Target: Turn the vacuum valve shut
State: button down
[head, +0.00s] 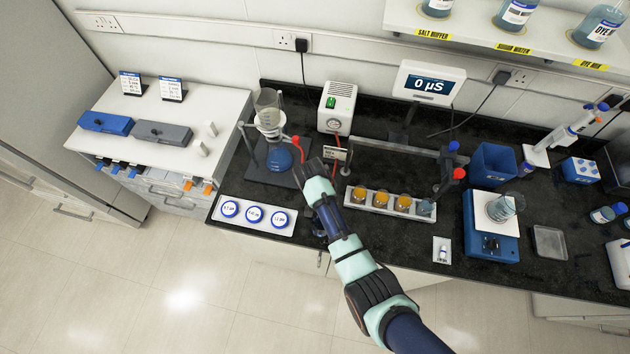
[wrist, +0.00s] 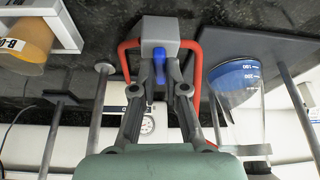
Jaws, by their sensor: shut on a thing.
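The vacuum valve is a grey block (wrist: 160,32) with a small blue handle (wrist: 159,68), in the upper middle of the wrist view. Red tubing (wrist: 127,55) runs from both its sides. My gripper (wrist: 159,88) is shut on the blue handle, with a finger on each side of it. In the head view my gripper (head: 308,172) is at the bench between the filter flask (head: 279,158) and the row of orange cups; it hides the valve there. The flask with blue liquid also shows at the right of the wrist view (wrist: 237,82).
The white pump (head: 337,107) with its gauge stands behind my gripper. A rack (head: 350,200) of orange cups is to its right. A tray (head: 286,229) with round blue-rimmed discs lies to the front left. A metal stand (head: 245,135) rises by the flask.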

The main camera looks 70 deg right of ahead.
jog(key=shift+w+m+g, duration=0.1)
jog(key=shift+m+g, duration=0.2)
jog(key=shift+m, duration=0.6)
jog(key=c, duration=1.2)
grip_release()
jog(key=shift+r, duration=0.1)
jog(key=v, duration=1.1)
jog(key=shift+a+r, duration=0.25)
jog(key=shift+r, duration=0.1)
